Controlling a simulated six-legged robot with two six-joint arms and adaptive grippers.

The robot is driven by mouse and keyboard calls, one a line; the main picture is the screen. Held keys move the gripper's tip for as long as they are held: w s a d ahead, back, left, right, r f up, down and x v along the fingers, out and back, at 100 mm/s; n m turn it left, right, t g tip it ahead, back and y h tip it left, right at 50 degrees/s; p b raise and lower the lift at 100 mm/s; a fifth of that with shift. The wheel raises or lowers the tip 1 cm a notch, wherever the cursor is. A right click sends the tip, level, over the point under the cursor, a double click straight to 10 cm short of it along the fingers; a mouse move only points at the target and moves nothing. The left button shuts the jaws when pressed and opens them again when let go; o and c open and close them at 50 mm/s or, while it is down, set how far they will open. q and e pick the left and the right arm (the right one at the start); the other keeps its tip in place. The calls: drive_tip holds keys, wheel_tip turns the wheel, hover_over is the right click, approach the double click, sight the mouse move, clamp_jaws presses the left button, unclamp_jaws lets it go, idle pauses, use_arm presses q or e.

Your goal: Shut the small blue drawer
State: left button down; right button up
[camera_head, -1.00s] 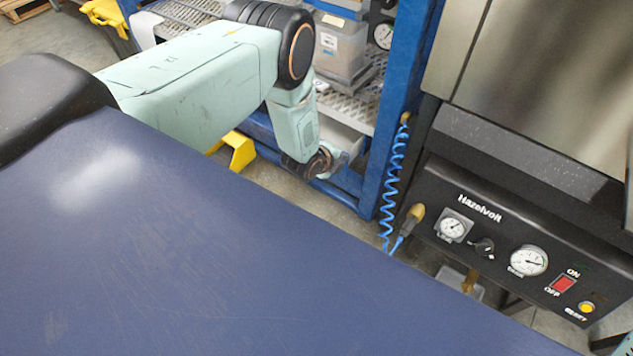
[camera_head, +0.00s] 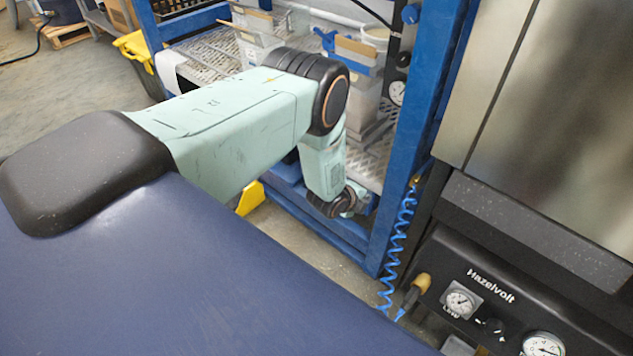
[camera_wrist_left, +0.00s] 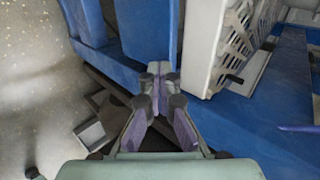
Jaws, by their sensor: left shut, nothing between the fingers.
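My left gripper (camera_wrist_left: 160,72) is shut and empty in the wrist view, its two fingertips together in front of an upright blue panel (camera_wrist_left: 150,30). I cannot tell whether they touch it, or whether this panel is the small blue drawer or part of the blue frame. In the head view my left gripper (camera_head: 358,203) is small and partly hidden by its wrist, at the lower part of the blue rack frame (camera_head: 400,160). No small blue drawer can be made out for certain in the head view. My right gripper is not in view.
A black Hazelvolt control panel (camera_head: 480,300) stands right of the rack, with a coiled blue hose (camera_head: 403,235) hanging between. Bins (camera_head: 368,95) stand on the rack's mesh shelf. The wrist view shows a pale perforated panel (camera_wrist_left: 235,40) right of the fingers.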

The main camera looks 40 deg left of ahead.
use_arm(q)
drive_tip(key=shift+w+r, duration=0.25)
drive_tip(key=shift+w, duration=0.05)
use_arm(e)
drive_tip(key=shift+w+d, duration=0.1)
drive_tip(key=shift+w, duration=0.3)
